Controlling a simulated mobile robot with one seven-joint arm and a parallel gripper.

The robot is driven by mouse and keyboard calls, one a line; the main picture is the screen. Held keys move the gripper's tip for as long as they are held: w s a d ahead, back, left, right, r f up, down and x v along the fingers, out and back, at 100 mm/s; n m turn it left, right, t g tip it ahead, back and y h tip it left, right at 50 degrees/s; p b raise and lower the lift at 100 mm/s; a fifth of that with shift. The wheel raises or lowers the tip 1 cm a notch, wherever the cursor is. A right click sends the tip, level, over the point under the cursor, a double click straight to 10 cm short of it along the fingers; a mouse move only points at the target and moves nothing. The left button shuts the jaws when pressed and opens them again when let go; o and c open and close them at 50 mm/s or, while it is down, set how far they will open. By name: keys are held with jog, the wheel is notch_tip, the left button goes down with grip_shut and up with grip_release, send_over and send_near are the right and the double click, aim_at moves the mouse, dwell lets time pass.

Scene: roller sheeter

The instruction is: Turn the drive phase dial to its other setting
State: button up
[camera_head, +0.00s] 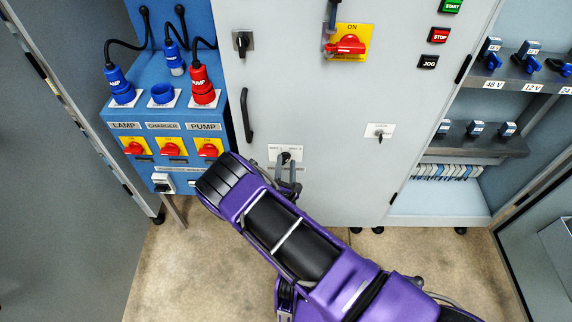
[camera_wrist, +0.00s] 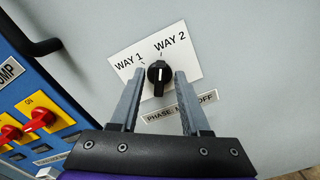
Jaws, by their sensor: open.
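The drive phase dial is a black knob (camera_wrist: 158,86) with a white mark on a white plate (camera_wrist: 189,66) lettered WAY 1 and WAY 2. The mark appears to point up at the WAY 2 tick. In the head view the plate (camera_head: 273,152) sits low on the grey cabinet door, and the knob is partly hidden by my gripper. My gripper (camera_wrist: 159,74) is open, with one finger on each side of the knob. Small gaps show between fingers and knob; it also shows in the head view (camera_head: 288,163).
A PHASE label (camera_wrist: 181,105) below the dial is partly hidden by a finger. A black door handle (camera_head: 247,115) is up and left. A blue socket box (camera_head: 160,130) with red switches stands left. A key switch (camera_head: 379,135) is to the right.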

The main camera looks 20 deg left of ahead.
jog(key=v, duration=1.7)
jog(key=shift+s+d, duration=0.15)
jog(key=shift+s, duration=0.05)
